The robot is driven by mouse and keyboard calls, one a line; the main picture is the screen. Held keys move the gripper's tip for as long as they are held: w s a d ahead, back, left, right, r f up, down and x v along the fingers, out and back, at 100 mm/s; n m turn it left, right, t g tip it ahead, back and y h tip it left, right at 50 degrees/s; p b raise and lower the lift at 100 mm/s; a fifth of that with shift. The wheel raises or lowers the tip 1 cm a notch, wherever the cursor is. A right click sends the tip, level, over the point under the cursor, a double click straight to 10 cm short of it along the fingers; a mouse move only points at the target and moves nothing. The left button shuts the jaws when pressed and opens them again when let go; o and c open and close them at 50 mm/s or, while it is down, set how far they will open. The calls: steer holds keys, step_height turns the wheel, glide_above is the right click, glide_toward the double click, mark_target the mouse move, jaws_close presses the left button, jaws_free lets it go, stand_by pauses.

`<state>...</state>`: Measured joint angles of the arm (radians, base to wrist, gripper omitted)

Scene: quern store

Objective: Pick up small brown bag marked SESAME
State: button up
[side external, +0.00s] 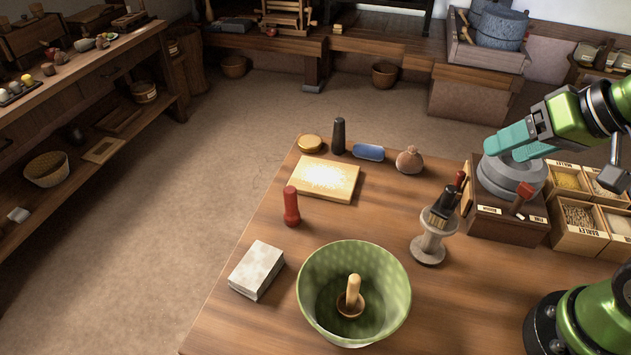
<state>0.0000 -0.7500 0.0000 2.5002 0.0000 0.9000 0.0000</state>
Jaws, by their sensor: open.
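A small round brown bag (409,160) with a narrow neck stands upright near the far edge of the wooden table. No SESAME marking can be read on it at this size. My gripper (500,148), with teal fingers, is open above the grey stone quern (512,178), to the right of the bag and well apart from it. The fingers point left, and nothing shows between them.
A brush stand (430,243) and grain boxes (578,213) are to the right. The table's middle is clear.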

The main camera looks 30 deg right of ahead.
steer(key=shift+o, duration=1.3)
